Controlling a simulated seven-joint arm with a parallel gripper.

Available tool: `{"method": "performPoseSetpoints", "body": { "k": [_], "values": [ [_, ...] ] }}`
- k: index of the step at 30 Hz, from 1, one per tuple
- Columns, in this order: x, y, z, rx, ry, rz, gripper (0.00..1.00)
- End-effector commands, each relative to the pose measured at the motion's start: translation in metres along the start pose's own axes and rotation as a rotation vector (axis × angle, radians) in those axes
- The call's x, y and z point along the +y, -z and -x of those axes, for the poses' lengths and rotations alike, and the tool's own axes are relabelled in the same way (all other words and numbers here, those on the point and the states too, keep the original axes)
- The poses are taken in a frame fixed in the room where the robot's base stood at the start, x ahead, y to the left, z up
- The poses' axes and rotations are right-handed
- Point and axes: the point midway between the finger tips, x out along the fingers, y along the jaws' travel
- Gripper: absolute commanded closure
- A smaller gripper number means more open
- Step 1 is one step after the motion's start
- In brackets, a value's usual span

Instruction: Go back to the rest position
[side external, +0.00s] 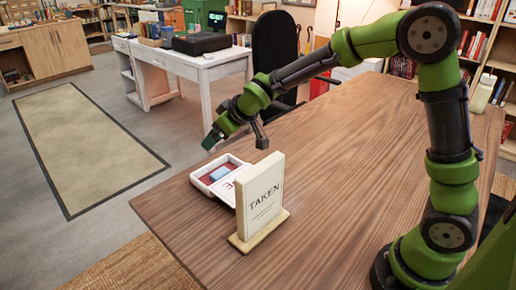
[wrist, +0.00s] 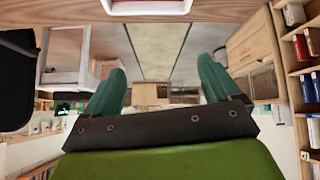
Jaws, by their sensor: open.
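My gripper (side external: 212,139) hangs at the end of my green arm, above the far left part of the wooden table (side external: 345,150). In the wrist view its two green fingers (wrist: 162,88) stand wide apart with nothing between them. A small white open box (side external: 200,181) with a red inside and a blue item (side external: 220,173) lies on the table below my gripper. It is apart from my gripper. In the wrist view only a white edge with red (wrist: 150,6) shows at the top.
A sign reading "TAKEN" (side external: 262,200) stands upright on a wooden base beside the box, near the table's front edge. A white desk (side external: 190,62) and a black chair (side external: 275,55) stand behind the table. A bottle (side external: 483,93) is at the far right. The table's middle is clear.

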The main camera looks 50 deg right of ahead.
Motion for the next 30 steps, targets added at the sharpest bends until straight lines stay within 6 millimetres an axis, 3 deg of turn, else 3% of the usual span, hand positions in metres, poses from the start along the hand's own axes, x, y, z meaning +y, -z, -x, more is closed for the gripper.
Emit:
{"method": "performPoseSetpoints", "body": {
  "k": [1,2,6,12,15,21,30],
  "values": [
    [0.003,0.009,0.03,0.04,-0.006,0.007,0.1],
    [0.007,0.006,0.045,0.036,-0.011,-0.019,0.1],
    [0.019,-0.025,0.113,-0.004,-0.018,-0.177,0.1],
    [0.017,-0.085,0.192,-0.048,0.016,-0.386,0.1],
    [0.009,-0.116,0.218,-0.066,0.047,-0.475,0.1],
    [-0.006,-0.156,0.245,-0.091,0.102,-0.582,0.1],
    [-0.011,-0.165,0.25,-0.099,0.118,-0.606,0.1]
  ]
}}
